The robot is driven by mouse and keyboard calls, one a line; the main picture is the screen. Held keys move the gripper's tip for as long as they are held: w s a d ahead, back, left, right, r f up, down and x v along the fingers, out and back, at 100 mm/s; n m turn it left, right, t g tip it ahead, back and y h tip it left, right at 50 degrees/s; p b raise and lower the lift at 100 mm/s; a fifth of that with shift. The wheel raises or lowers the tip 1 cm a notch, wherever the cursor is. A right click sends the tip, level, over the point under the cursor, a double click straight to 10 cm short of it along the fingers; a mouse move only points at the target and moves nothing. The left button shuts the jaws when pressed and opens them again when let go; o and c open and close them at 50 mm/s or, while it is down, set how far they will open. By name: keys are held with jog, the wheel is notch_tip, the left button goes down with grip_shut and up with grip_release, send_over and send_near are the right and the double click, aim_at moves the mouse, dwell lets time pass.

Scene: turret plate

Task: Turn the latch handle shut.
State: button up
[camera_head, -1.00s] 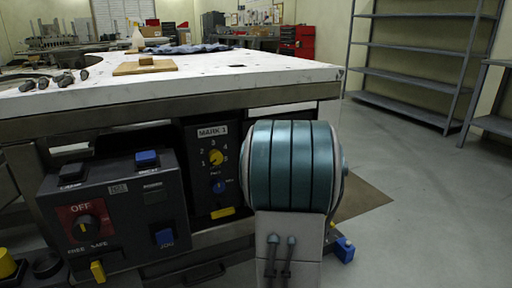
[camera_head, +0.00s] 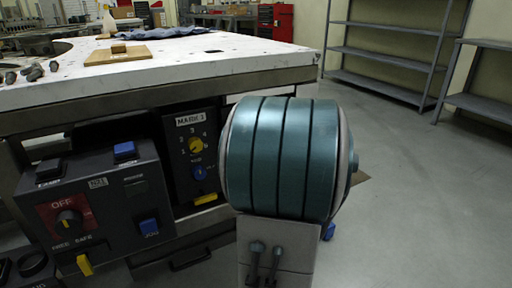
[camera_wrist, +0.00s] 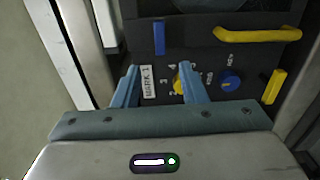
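A yellow bar handle (camera_wrist: 258,34) shows at the top right of the wrist view, on a dark panel; it looks like the latch handle, though I cannot tell how far it is turned. In the head view my arm hides that area. My gripper (camera_wrist: 158,66) has two blue fingers spread apart with nothing held between them. It points at the MARK 1 panel, with the label (camera_wrist: 147,82) showing between the fingers. The yellow bar lies beyond the fingertips, up and to the right, not touching them.
The MARK 1 panel carries a yellow knob (camera_head: 196,145), a blue knob (camera_head: 199,173) and a yellow tab (camera_head: 205,199). A control box (camera_head: 98,205) with a black dial stands to its left under the white-topped table (camera_head: 190,60). Open floor and shelves (camera_head: 385,60) lie right.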

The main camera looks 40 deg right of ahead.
jog(key=shift+v, duration=1.65)
jog(key=w+a+r+m+g+p, duration=0.1)
jog(key=a+r+m+g+p, duration=0.2)
jog(key=a+r+m+p, duration=0.45)
jog(key=w+a+r+m+g+p, duration=0.15)
jog(key=a+r+g+p, duration=0.25)
jog(key=r+p, duration=0.65)
jog(key=s+a+r+m+g+y+p, duration=0.2)
jog(key=s+a+r+m+g+p, duration=0.1)
jog(key=s+a+p, duration=0.4)
jog(key=s+a+r+m+g+y+p, duration=0.2)
jog(key=s+a+r+p, duration=0.5)
jog(key=a+p, duration=0.5)
jog(key=s+m+g+p, duration=0.1)
jog(key=g, duration=0.1)
jog(key=shift+a+r+m+g, duration=0.2)
jog(key=shift+r+m+g, duration=0.1)
jog(key=shift+r+g, duration=0.1)
